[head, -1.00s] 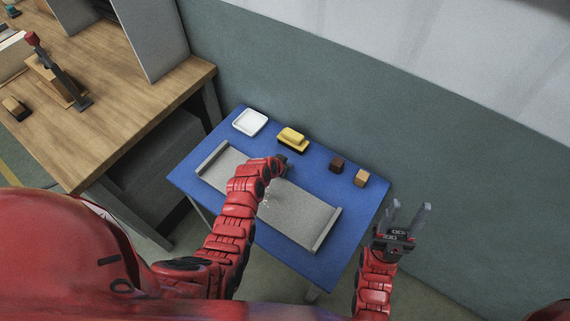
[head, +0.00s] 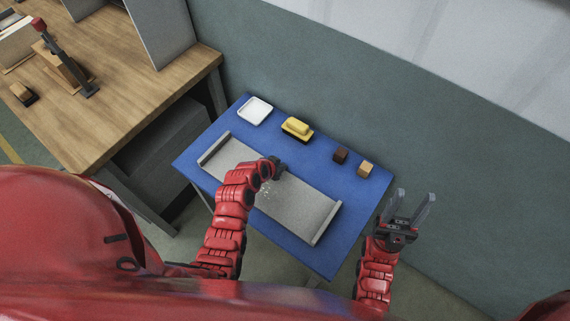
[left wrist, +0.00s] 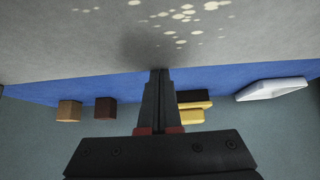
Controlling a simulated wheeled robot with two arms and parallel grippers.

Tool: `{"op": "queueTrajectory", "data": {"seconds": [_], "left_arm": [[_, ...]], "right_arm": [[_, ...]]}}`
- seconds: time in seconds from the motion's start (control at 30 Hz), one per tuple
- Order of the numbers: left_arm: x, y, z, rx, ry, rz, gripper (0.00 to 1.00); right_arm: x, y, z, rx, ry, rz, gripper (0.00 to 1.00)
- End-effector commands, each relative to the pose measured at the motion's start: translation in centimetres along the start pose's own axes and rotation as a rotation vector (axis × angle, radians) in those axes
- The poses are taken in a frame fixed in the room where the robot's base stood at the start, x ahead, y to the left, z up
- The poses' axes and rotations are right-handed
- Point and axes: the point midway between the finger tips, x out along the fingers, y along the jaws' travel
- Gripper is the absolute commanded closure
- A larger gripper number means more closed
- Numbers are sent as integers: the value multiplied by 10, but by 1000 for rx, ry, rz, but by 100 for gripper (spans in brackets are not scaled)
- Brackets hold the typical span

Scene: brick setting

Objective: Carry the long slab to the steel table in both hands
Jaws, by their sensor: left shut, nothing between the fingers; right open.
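The long slab (head: 293,203) is grey, with a raised lip at each end, and lies on the blue table (head: 222,128). It also fills the top of the left wrist view (left wrist: 70,40), with pale specks on it. My left gripper (head: 281,169) is over the slab's far long edge, near its middle; the arm hides part of the slab. In the left wrist view its fingers (left wrist: 160,78) are together with nothing between them; contact with the slab cannot be told. My right gripper (head: 416,200) is open and empty, right of the table, apart from the slab.
Along the table's far side stand a white dish (head: 255,111), a yellow block on a dark base (head: 297,127), a dark brown block (head: 340,155) and a tan block (head: 365,168). A wooden bench (head: 130,85) stands left. A wall runs behind.

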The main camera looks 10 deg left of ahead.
Motion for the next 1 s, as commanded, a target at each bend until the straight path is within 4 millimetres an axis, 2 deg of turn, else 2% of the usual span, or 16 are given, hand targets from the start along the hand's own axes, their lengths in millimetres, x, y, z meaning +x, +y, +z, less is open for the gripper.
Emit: {"op": "queueTrajectory", "data": {"seconds": [0.03,0.53,0.7,1.0], "left_arm": [[0,0,17,1,-13,-1,100],[-57,0,91,-3,-27,0,100],[-69,2,101,-1,-28,5,100],[-70,2,100,0,-26,6,100]], "right_arm": [[-10,0,2,0,0,0,50],[-53,-3,9,0,0,0,50],[-56,-3,10,0,0,0,50],[-56,-3,9,0,0,0,50]]}}
